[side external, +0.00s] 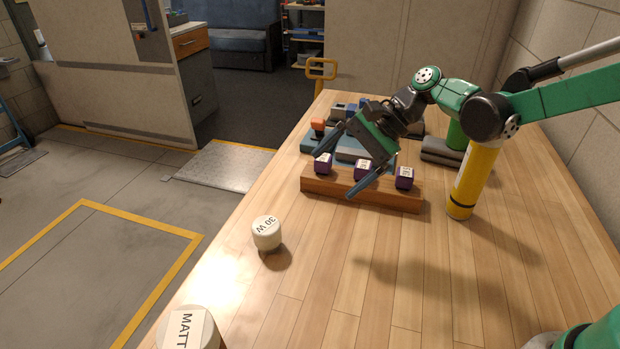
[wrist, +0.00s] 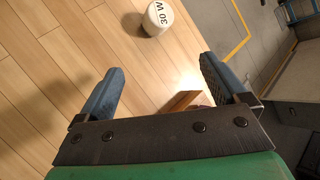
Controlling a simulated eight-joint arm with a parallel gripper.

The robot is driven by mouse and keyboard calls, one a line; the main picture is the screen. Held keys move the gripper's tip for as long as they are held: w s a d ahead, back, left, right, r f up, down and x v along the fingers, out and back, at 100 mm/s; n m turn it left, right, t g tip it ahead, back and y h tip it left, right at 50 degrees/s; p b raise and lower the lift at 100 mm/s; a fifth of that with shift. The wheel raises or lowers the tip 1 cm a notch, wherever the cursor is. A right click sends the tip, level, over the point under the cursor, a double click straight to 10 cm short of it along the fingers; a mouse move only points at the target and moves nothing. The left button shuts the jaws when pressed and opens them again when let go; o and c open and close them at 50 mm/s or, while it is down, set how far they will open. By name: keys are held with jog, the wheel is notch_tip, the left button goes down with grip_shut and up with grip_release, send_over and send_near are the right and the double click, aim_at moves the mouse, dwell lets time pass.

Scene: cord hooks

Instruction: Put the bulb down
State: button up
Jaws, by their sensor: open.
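The bulb (side external: 266,233) is a small whitish, rounded piece with "30 W" printed on its top. It rests on the wooden table, left of the middle in the side view, with nothing holding it. It also shows at the top of the wrist view (wrist: 158,17). My gripper (side external: 344,168) is open, its two blue fingers spread wide. It hangs over the wooden rack, behind and to the right of the bulb and apart from it. In the wrist view the gap between the fingers (wrist: 162,66) shows table and no held object.
A wooden rack (side external: 350,194) holds purple labelled blocks (side external: 362,169) under my gripper. A blue-grey tray with an orange piece (side external: 318,126) lies behind it. A yellow cylinder (side external: 473,180) stands to the right. A round "MATT" container (side external: 190,330) is at the front left. The table's front middle is clear.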

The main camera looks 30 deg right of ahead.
jog(key=s+d+r+n+t+h, duration=0.2)
jog(key=s+d+n+t+h, duration=0.2)
jog(key=s+d+n+h, duration=0.4)
jog(key=s+d+n, duration=0.1)
jog(key=s+n, duration=0.2)
jog(key=n, duration=0.2)
jog(key=shift+s+t+h, duration=0.2)
jog(key=shift+t+h, duration=0.1)
jog(key=shift+t, duration=0.1)
